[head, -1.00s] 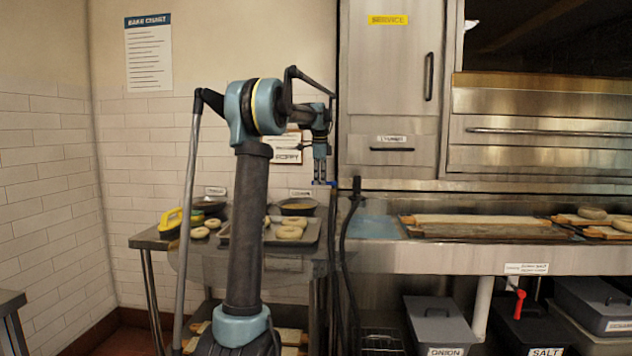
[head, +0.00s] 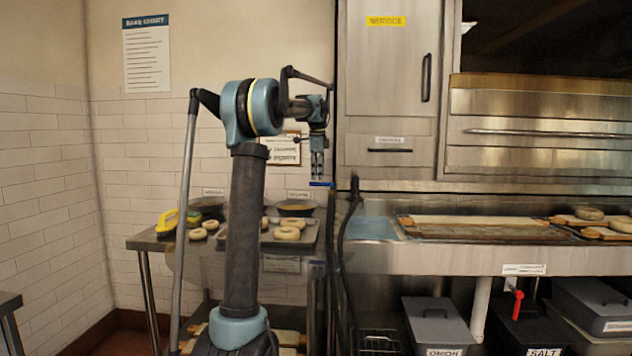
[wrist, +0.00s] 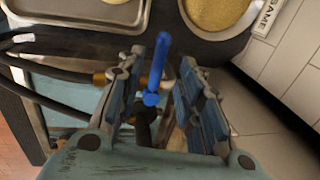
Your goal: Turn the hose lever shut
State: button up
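The hose lever is a blue handle (wrist: 157,62) in the wrist view, joined at a round blue pivot above a black hose. In the head view the lever (head: 321,184) shows as a thin blue bar right under my gripper (head: 317,172). In the wrist view my gripper (wrist: 159,70) is open, with one finger on each side of the lever. I see gaps on both sides, so neither finger appears to press on it. A brass fitting (wrist: 101,79) on a black hose shows by the left finger. The valve body is partly hidden behind the fingers.
Black hoses (head: 342,240) hang beside the steel counter (head: 450,259). A side table left of them holds a tray with bagels (head: 287,233), bowls (head: 296,208) and a yellow-handled brush (head: 167,221). A red lever (head: 517,302) sits lower right, apart from my gripper.

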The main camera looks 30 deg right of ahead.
notch_tip(320, 180, up, 9)
jog(key=s+a, duration=0.1)
jog(key=shift+f, duration=0.2)
jog(key=shift+s, duration=0.1)
dwell(0.4)
jog(key=s+a+f+n, duration=0.2)
jog(key=a+f+n, duration=0.2)
jog(key=a, duration=0.7)
jog(key=s+a+f+n, duration=0.3)
jog(key=a+f+n, duration=0.1)
jog(key=a, duration=0.7)
jog(key=s+a+f+n, duration=0.2)
jog(key=a+f+n, duration=0.2)
jog(key=a, duration=0.6)
jog(key=s+a+f+n, duration=0.4)
jog(key=s+a+f, duration=0.2)
jog(key=f, duration=0.3)
jog(key=s+a+f+n+y, duration=0.1)
jog(key=s+a+f+n, duration=0.4)
jog(key=s+a+f, duration=0.2)
jog(key=s+a+f+n, duration=0.5)
jog(key=s+f, duration=0.5)
jog(key=f, duration=0.3)
jog(key=shift+a+f+t, duration=0.15)
jog(key=shift+a+t, duration=0.15)
jog(key=shift+a, duration=0.35)
jog(key=shift+s, duration=0.1)
